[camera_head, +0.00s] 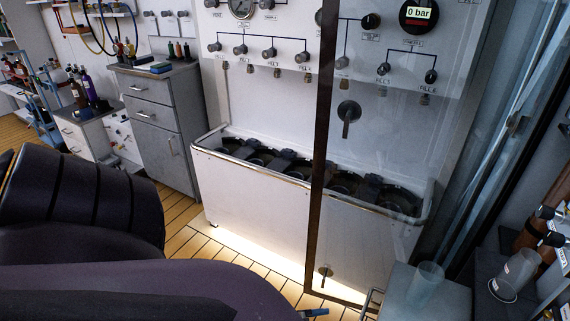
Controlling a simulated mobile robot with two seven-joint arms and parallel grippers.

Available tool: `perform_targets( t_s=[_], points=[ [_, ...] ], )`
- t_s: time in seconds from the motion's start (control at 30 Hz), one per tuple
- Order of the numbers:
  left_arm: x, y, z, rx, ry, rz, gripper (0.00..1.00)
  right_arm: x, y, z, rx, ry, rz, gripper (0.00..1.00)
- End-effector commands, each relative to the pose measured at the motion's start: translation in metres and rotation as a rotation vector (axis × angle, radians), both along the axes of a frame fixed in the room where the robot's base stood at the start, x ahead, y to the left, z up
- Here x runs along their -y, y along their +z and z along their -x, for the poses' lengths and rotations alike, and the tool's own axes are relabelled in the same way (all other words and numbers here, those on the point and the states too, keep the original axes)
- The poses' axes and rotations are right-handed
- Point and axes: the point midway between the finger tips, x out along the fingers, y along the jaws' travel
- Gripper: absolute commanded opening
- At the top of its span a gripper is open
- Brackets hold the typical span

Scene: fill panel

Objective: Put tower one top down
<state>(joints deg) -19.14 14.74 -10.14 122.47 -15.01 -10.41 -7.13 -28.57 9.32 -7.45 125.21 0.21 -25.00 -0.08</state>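I cannot tell for sure which thing is the tower one top. At the right edge, a brown cylinder (537,228) with black fittings leans on a dark stand. A clear cylinder (515,272) lies tilted just below it. Another clear cylinder (427,284) stands on a grey surface to the left of it. Dark rounded parts at the lower left look like my own body or arms.
A white fill panel (270,95) with valves and a display reading 0 bar (418,14) stands behind a white trough (255,205). A brown-framed glass door (321,150) crosses its front. A grey drawer cabinet (158,125) stands left. Wooden floor (225,262) is clear before the trough.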

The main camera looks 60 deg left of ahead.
Motion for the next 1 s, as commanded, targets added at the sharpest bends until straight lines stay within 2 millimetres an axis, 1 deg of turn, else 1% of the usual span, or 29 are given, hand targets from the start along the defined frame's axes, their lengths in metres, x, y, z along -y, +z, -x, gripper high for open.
perform_targets(
  t_s=[0.03, 0.1, 0.2, 0.3, 0.4, 0.63, 0.7, 0.77, 0.8, 0.83, 1.0],
  points=[
    [-0.007, -0.012, 0.021, -0.095, 0.083, 0.08, 1.0, 0.0, 0.0, 0.0, 0.0, 0.0, 0.0, 0.63],
    [-0.014, -0.024, 0.044, -0.204, 0.18, 0.179, 1.0, 0.0, 0.0, 0.0, 0.0, 0.0, 0.0, 0.63],
    [-0.019, -0.035, 0.069, -0.311, 0.273, 0.276, 1.0, 0.0, 0.0, 0.0, 0.0, 0.0, 0.0, 0.63],
    [-0.02, -0.04, 0.081, -0.363, 0.319, 0.324, 1.0, 0.0, 0.0, 0.0, 0.0, 0.0, 0.0, 0.63],
    [-0.021, -0.041, 0.084, -0.378, 0.33, 0.337, 1.0, 0.0, 0.0, 0.0, 0.0, 0.0, 0.0, 0.63],
    [-0.02, -0.042, 0.084, -0.374, 0.327, 0.334, 1.0, 0.0, 0.0, 0.0, 0.0, -0.001, 0.001, 0.63],
    [-0.021, -0.048, 0.087, -0.382, 0.328, 0.333, 1.0, 0.0, 0.0, 0.0, 0.006, 0.001, -0.001, 0.63],
    [-0.02, -0.042, 0.085, -0.368, 0.327, 0.336, 1.0, 0.001, 0.004, -0.003, 0.019, -0.001, 0.0, 0.63],
    [-0.02, -0.036, 0.083, -0.357, 0.326, 0.339, 1.0, 0.0, 0.004, -0.001, 0.017, -0.003, -0.002, 0.63],
    [-0.02, -0.03, 0.082, -0.347, 0.325, 0.34, 1.0, 0.0, 0.008, -0.001, 0.022, -0.004, -0.002, 0.63],
    [-0.02, 0.005, 0.075, -0.294, 0.323, 0.353, 1.0, 0.0, 0.046, -0.008, 0.079, -0.014, -0.006, 0.63]
  ],
)
